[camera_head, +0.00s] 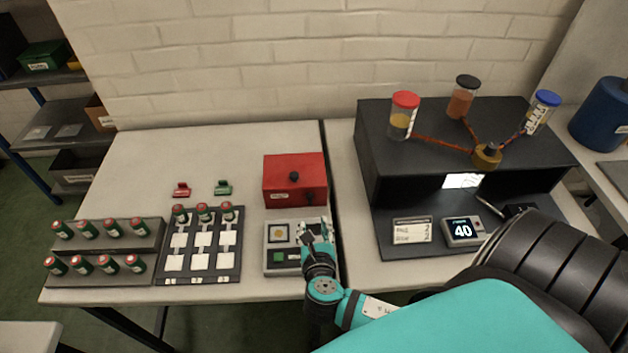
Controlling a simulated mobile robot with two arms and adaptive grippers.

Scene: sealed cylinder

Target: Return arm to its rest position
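My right arm (450,315), teal and black, comes in from the lower right. Its gripper (314,238) is over the right part of a grey device (283,262) with a yellow square and a green button. The gripper hides part of that device, and its fingers are too small to tell whether they are open or shut. Whether it touches the device cannot be told. My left gripper is not in view.
A red box (295,180) stands just behind the device. Left are a card tray (228,262) with several red-capped cylinders and a stepped rack (100,272) of green ones. A black station (455,140) with capped jars stands right. The table's back left is clear.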

